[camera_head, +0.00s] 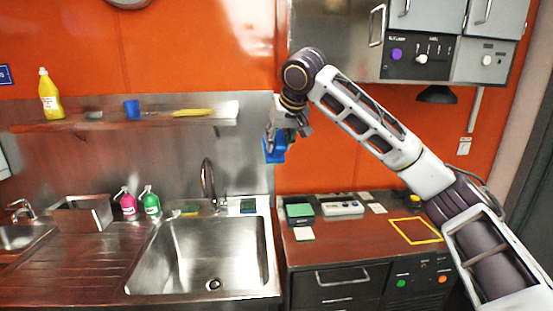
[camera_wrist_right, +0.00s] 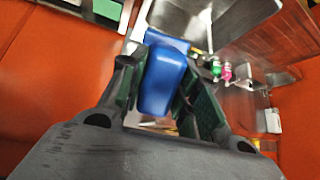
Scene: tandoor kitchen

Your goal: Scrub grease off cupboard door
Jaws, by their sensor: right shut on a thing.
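My right gripper (camera_head: 277,138) is raised in front of the wall, left of the wall cupboard and above the sink's right edge. It is shut on a blue block (camera_head: 274,153), possibly a sponge. In the right wrist view the blue block (camera_wrist_right: 162,82) sits between the two dark fingers. The grey wall cupboard hangs at the upper right; its left door (camera_head: 335,35) has an upright handle near its right edge. The block is apart from the door. I cannot make out grease on it. My left gripper is not in view.
A steel sink (camera_head: 200,255) with a tall tap (camera_head: 208,185) lies below. A shelf (camera_head: 100,123) holds a yellow bottle (camera_head: 49,96) and a blue cup (camera_head: 132,109). Pink (camera_head: 127,203) and green (camera_head: 150,203) bottles stand behind the sink. A counter (camera_head: 350,240) right of it has small items.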

